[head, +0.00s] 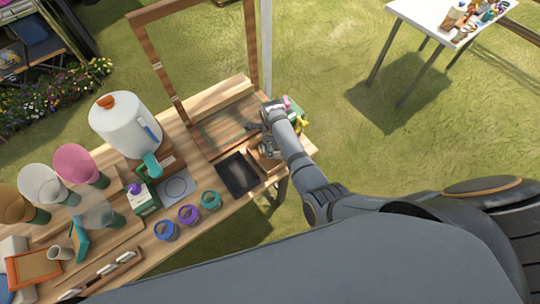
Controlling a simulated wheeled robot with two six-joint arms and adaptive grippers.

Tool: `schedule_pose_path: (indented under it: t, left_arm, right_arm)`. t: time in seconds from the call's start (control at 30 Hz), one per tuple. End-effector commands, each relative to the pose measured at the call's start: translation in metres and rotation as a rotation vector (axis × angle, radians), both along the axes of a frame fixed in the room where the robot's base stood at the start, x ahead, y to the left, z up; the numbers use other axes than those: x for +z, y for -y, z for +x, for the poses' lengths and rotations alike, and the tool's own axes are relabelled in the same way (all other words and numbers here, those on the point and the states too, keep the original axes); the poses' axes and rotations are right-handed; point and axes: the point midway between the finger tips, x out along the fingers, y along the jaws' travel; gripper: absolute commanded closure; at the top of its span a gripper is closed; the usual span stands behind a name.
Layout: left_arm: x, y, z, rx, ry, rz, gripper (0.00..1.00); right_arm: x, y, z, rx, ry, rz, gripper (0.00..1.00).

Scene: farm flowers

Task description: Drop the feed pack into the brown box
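The arm coming in from the right ends in my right gripper (267,146), over the right end of the wooden table. Its fingers are small and partly hidden, so I cannot tell whether it is open or shut. A brown box (257,161) shows beside and below it, partly covered by the gripper and arm. A green and yellow item with pink (298,118) shows just behind the wrist at the table's right end. I cannot tell whether it is the feed pack, and no feed pack is clearly visible. My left gripper is not in view.
The wooden table (142,240) carries a white jug (122,128), large cups (75,163), three small colored cups (188,215), a green carton (140,197) and a dark tray (239,176). A wooden frame (160,58) rises behind. A white table (430,14) stands far right on grass.

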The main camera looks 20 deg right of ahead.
Motion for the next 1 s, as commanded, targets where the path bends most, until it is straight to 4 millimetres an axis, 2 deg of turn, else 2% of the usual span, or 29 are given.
schedule_pose_path:
  t: [0.23, 0.5, 0.6, 0.73, 1.0]
  left_arm:
    - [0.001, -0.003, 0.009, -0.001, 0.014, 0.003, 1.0]
    - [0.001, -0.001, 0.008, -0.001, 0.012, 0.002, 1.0]
    - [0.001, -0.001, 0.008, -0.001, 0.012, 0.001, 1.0]
    - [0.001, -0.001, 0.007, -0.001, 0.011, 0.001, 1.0]
    - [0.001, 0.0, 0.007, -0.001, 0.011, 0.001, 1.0]
  right_arm:
    - [0.007, 0.0, 0.001, 0.0, 0.003, 0.001, 0.65]
    - [0.056, -0.001, 0.001, 0.0, 0.003, 0.002, 0.65]
    - [0.069, 0.0, 0.0, 0.0, 0.001, 0.0, 0.65]
    - [0.075, 0.0, 0.0, 0.0, 0.001, -0.001, 0.65]
    - [0.075, 0.0, 0.0, 0.0, 0.0, 0.0, 0.65]
